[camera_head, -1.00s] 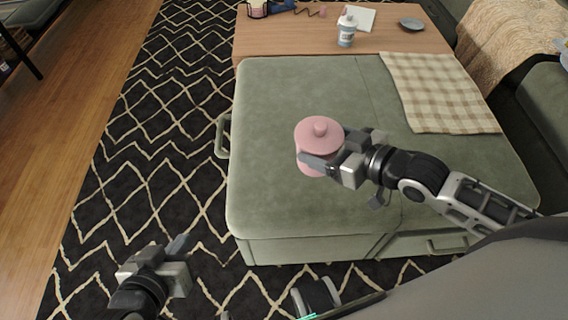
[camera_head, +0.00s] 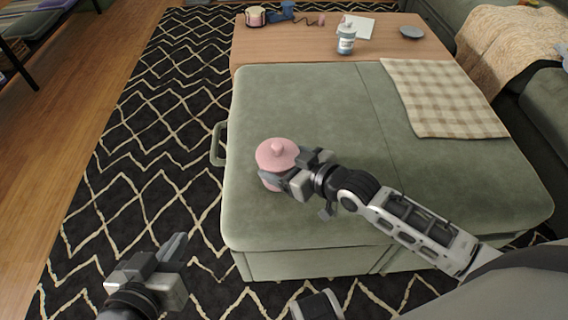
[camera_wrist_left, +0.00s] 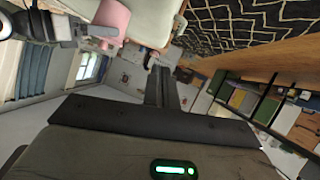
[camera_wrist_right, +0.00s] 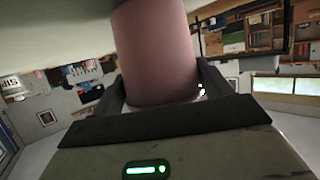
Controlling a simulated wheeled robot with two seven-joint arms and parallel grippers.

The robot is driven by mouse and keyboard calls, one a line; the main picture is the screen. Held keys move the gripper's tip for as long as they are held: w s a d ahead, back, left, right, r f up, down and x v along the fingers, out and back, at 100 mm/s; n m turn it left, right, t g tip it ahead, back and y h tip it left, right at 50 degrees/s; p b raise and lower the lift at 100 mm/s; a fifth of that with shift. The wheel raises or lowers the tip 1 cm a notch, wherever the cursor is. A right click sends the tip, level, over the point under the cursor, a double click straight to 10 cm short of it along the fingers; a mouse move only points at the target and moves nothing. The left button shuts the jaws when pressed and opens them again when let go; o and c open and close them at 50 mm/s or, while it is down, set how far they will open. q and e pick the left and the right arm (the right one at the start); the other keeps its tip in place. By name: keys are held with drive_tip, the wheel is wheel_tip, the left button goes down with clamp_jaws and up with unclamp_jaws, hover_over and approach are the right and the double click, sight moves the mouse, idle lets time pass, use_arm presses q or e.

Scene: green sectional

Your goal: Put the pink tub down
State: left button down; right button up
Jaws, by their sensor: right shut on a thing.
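The pink tub (camera_head: 277,152) has a lid with a round knob and is upright over the left part of the green ottoman (camera_head: 310,110). My right gripper (camera_head: 284,174) is shut around its side, coming from the right. In the right wrist view the tub (camera_wrist_right: 155,50) stands between both fingers. I cannot tell whether its base touches the ottoman. The tub also shows in the left wrist view (camera_wrist_left: 108,15). My left gripper (camera_head: 178,258) is empty, off the ottoman's front left corner, above the rug; its fingers look together in the left wrist view (camera_wrist_left: 160,85).
A checkered cloth (camera_head: 440,97) lies on the ottoman's right back part. Behind is a wooden table (camera_head: 290,45) with a bottle (camera_head: 346,40), a grey dish (camera_head: 411,32) and paper. The ottoman top around the tub is clear. A patterned rug (camera_head: 150,130) lies left.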

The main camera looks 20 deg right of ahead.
use_arm(q)
drive_tip(key=shift+s, duration=0.1)
use_arm(e)
drive_tip(key=o, duration=1)
drive_tip(key=shift+s+d+r, duration=0.15)
drive_tip(key=shift+s+r, duration=0.05)
use_arm(q)
drive_tip(key=f+g+p, duration=0.1)
drive_tip(key=p, duration=0.1)
drive_tip(key=a+f+g+y+p, duration=0.1)
drive_tip(key=shift+s+a+f+p, duration=0.1)
drive_tip(key=shift+s+f+p, duration=0.1)
drive_tip(key=shift+f+p, duration=0.15)
use_arm(e)
drive_tip(key=v, duration=1.1)
drive_tip(key=shift+s, duration=0.2)
use_arm(q)
drive_tip(key=shift+s+r, duration=0.1)
